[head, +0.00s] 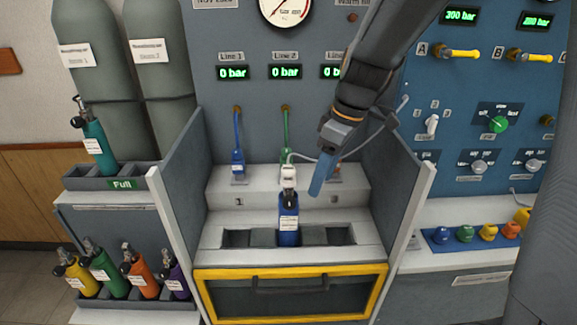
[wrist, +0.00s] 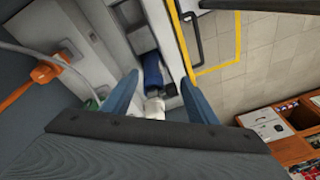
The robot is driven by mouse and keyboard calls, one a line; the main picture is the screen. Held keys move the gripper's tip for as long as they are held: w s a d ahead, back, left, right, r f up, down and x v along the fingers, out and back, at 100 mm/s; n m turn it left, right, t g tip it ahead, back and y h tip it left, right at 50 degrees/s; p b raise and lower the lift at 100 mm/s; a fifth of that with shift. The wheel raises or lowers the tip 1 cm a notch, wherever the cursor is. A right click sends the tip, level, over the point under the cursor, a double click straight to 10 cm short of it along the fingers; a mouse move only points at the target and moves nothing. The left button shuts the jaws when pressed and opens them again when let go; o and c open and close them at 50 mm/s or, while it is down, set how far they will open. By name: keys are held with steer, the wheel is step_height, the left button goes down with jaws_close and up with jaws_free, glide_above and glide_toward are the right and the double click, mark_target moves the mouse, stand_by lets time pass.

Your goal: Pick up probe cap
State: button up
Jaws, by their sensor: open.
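A white cap (head: 289,175), which I take for the probe cap, sits on top of a blue cylinder (head: 288,222). The cylinder stands upright in a slot of the bench rack. A thin pale cable shows near the cap and leads toward my arm. My gripper (head: 321,181) is just right of the cap, pointing down, with one blue finger clearly seen. In the wrist view my gripper (wrist: 160,78) is open, and the white cap (wrist: 155,108) appears between its two blue fingers, with the blue cylinder (wrist: 152,70) beyond. No contact can be made out.
Grey side panels (head: 180,190) flank the bay. A yellow-framed drawer (head: 290,294) lies below the rack. Blue and green hoses (head: 286,130) hang behind. Several coloured cylinders (head: 103,265) stand at left, and a tray of small coloured caps (head: 465,233) lies at right.

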mark_target(289, 168)
steer(key=w+a+r+n+p, duration=0.1)
steer(key=a+n, duration=0.1)
steer(key=w+a+r+n+y, duration=0.1)
steer(key=w+a+n, duration=0.1)
steer(key=w+a+r+n+p, duration=0.1)
steer(key=a+r+n, duration=0.1)
steer(key=shift+w+y+p, duration=0.3)
steer(key=shift+y+p, duration=0.05)
steer(key=shift+y, duration=0.05)
steer(key=shift+s+d+p+x, duration=0.15)
steer(key=shift+p+x, duration=0.55)
steer(key=shift+x, duration=0.65)
steer(key=shift+s+d+p+x, duration=0.15)
steer(key=shift+p+x, duration=0.55)
steer(key=shift+x, duration=0.6)
steer(key=shift+f, duration=0.1)
steer(key=c, duration=1.3)
steer(key=shift+o, duration=0.2)
step_height(289, 168, up, 9)
steer(key=b, duration=0.3)
steer(key=shift+w, duration=0.1)
steer(key=shift+r, duration=0.55)
steer(key=shift+a, duration=0.1)
